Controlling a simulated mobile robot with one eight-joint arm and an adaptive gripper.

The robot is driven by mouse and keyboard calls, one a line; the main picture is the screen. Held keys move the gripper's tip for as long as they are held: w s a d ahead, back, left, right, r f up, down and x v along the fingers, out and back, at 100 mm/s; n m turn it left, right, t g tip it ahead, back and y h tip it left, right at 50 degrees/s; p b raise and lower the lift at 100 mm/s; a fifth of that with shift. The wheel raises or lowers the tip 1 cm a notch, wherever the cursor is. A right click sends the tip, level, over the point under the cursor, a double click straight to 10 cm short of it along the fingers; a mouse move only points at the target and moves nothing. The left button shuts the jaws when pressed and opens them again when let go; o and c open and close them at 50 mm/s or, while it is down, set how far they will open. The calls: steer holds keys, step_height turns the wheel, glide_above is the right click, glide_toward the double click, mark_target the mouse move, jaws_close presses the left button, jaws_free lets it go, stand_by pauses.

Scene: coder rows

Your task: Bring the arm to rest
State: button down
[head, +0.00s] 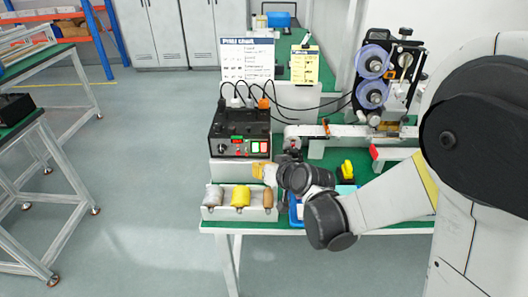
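My arm (390,198) reaches from the right side of the head view over the front of the green-topped table. Its dark wrist joints (305,180) are above the table's front part, just right of a white tray (220,212).
The tray holds several rolls. A yellow item (347,170) and a partly covered blue container (294,212) are close to the wrist. A machine with purple reels (374,75) and a conveyor (350,131) stand behind the arm. Open floor (150,180) lies left.

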steer(key=s+d+r+m+g+h, duration=0.1)
steer(key=s+d+r+h, duration=0.2)
steer(key=s+d, duration=0.6)
steer(key=s+d+r+m+g+h, duration=0.1)
steer(key=s+d+r+g+h, duration=0.1)
steer(key=s+d, duration=0.8)
steer(key=s+r+h, duration=0.1)
steer(key=s+r, duration=0.1)
steer(key=s, duration=0.4)
steer(key=shift+d+r+m, duration=0.15)
steer(key=shift+m, duration=0.25)
